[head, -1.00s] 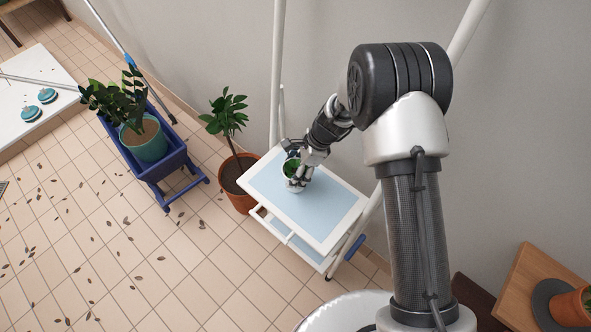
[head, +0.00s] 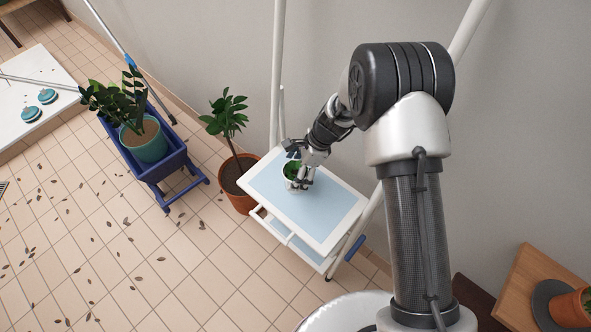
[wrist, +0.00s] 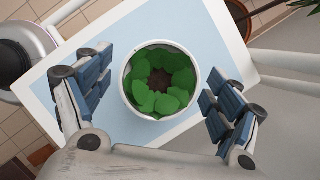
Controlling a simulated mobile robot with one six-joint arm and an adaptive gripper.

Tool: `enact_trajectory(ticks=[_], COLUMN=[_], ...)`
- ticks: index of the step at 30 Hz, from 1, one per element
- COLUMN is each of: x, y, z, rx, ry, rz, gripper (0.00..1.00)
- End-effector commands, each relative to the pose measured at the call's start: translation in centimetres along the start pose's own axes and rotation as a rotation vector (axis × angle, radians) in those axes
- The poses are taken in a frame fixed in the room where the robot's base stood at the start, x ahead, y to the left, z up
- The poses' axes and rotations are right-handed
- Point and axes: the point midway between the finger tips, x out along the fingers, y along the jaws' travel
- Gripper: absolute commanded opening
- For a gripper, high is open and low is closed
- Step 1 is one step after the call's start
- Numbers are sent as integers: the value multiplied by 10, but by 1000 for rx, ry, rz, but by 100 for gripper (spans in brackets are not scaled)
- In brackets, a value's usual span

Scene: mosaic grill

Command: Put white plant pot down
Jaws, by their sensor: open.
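The white plant pot (wrist: 127,92), with green leaves and dark soil inside, stands upright on the light-blue top of a white trolley table (head: 326,207). In the head view the pot (head: 288,182) is near the far left part of the tabletop, partly hidden by my gripper (head: 300,172). In the wrist view my gripper (wrist: 158,96) is open, with one finger on each side of the pot. A gap shows between each finger and the pot wall, so neither finger touches it.
A tree in a terracotta pot (head: 239,190) stands on the floor left of the trolley. A blue cart (head: 170,167) holds a teal pot (head: 143,145) farther left. The wall is close behind the trolley. The tabletop's near part is clear.

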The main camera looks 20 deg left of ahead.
Motion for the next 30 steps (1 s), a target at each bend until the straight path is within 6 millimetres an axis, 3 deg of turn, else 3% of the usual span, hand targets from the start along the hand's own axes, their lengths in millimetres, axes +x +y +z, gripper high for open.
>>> enact_trajectory(ticks=[9,15,27,30], x=[-71,-103,-116,-130], y=[-2,0,0,0], z=[1,1,0,0], rx=[0,0,-1,-26], ry=[0,0,1,6], rz=[-5,-2,-1,-14], gripper=[85,85,85,85])
